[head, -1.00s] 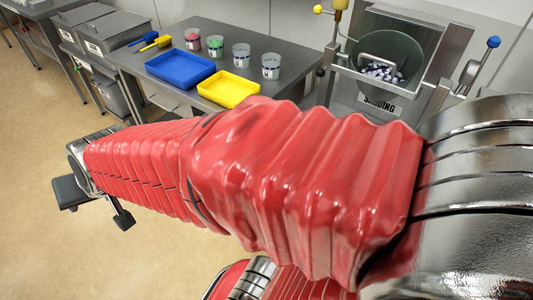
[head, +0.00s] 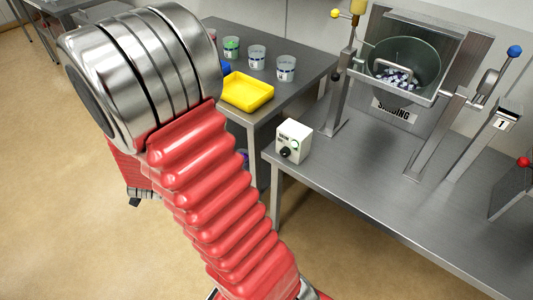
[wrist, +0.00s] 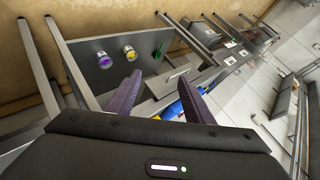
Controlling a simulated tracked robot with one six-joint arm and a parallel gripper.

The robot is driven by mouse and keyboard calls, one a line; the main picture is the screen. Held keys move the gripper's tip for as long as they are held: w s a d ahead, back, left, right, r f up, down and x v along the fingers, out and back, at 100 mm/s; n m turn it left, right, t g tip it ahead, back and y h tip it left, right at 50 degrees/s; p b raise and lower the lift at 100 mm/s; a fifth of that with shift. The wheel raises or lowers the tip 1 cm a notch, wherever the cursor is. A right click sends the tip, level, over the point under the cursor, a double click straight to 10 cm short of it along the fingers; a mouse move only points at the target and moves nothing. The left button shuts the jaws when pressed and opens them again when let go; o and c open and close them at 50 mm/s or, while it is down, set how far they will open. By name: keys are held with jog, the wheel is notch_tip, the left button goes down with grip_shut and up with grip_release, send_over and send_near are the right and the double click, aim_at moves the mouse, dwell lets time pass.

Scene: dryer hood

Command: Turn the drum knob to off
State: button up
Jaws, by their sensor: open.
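A small white control box (head: 293,139) stands at the left corner of the steel bench in the head view. A black knob (head: 287,154) sits low on its front face. The knob's pointer and markings are too small to read. My gripper (wrist: 160,75) shows in the wrist view with its two purple fingers apart and nothing between them. In the head view my arm hides most of it. I cannot make out the box or knob in the wrist view, so the gripper appears well away from them.
The steel bench (head: 380,190) is mostly clear right of the box. The drum (head: 400,58) hangs in its frame behind. A yellow tray (head: 247,92) and several cups stand on the back table. The wrist view shows a purple-labelled container (wrist: 104,60) and a yellow one (wrist: 130,53).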

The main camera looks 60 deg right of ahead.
jog(key=s+d+f+m+g+h, duration=0.25)
jog(key=s+d+f, duration=0.2)
jog(key=d, duration=0.25)
jog(key=m+g+h, duration=0.7)
jog(key=g+h, duration=0.1)
send_near(283, 155)
jog(key=w+a, duration=0.1)
jog(key=a, duration=0.4)
jog(key=shift+a, duration=0.15)
jog(key=shift+s+d, duration=0.35)
jog(key=shift+d, duration=1.95)
jog(key=shift+s+d, duration=0.35)
jog(key=shift+d, duration=1.9)
jog(key=shift+s+d, duration=0.35)
jog(key=shift+d, duration=1.95)
jog(key=c, duration=1)
